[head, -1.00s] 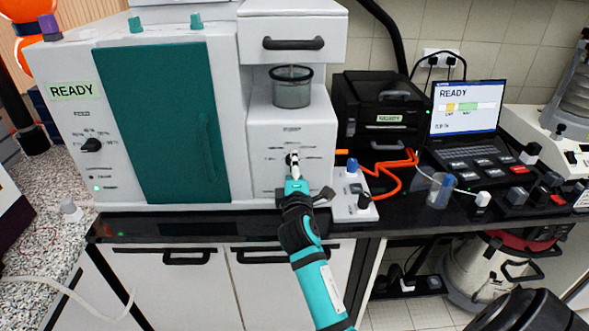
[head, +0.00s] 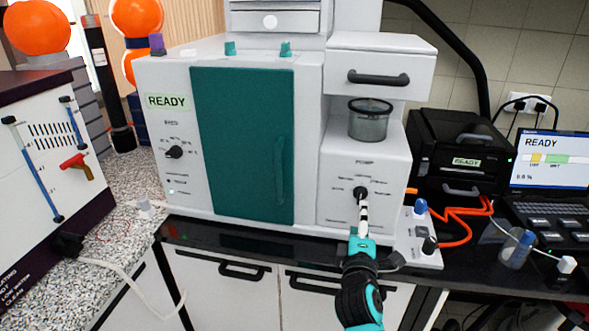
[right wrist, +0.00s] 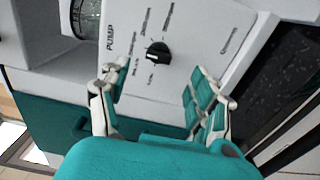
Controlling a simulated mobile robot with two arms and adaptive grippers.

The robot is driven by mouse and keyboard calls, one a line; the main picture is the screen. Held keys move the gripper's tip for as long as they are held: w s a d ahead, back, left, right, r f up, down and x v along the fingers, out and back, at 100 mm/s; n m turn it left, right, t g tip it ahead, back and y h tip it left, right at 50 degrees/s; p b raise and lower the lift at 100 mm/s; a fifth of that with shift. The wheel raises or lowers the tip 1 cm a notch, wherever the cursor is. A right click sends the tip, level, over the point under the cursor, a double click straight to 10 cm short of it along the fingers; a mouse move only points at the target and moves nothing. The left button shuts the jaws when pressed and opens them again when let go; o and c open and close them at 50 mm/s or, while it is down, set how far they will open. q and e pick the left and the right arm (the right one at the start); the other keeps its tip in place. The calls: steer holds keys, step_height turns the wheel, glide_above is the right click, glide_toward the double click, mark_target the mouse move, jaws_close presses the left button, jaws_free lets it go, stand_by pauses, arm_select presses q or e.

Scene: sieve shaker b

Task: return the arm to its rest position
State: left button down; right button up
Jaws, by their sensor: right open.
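My right gripper (head: 363,212) is in front of the white pump panel (head: 338,170), just below its black pump knob (head: 361,193) in the head view. In the right wrist view, the two teal and grey fingers (right wrist: 165,90) are spread apart with nothing between them. The knob (right wrist: 157,53) shows beyond and between the fingertips there, clear of both. The dial labels around it are too small to read. My left gripper is in neither view.
A white machine with a teal door (head: 240,150) stands left of the pump panel. A glass jar (head: 370,122) sits above the panel. To the right are a small switch box (head: 415,252) with orange cables, a black printer-like box (head: 455,150) and a beaker (head: 517,248).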

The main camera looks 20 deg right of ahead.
steer(key=s+a+f+m+g+y, duration=0.35)
steer(key=s+f+m+g, duration=0.2)
steer(key=s+f, duration=0.55)
steer(key=s+a+f+m+g+y, duration=0.25)
steer(key=s+a+f, duration=0.2)
steer(key=s, duration=0.45)
steer(key=s+a+f+m+g+y, duration=0.2)
steer(key=s+a+f+g+y, duration=0.25)
steer(key=s, duration=0.35)
steer(key=s+f+x, duration=0.1)
steer(key=s+x, duration=0.2)
steer(key=x, duration=0.8)
steer(key=s+d+x, duration=0.1)
steer(key=s+x, duration=0.1)
steer(key=x, duration=1)
steer(key=s+d+f+g, duration=0.1)
steer(key=s+d+f, duration=0.2)
steer(key=s+f, duration=1.5)
steer(key=shift+f+n+g+h, duration=0.35)
steer(key=shift+f+n+h, duration=0.05)
steer(key=shift+f+h, duration=0.05)
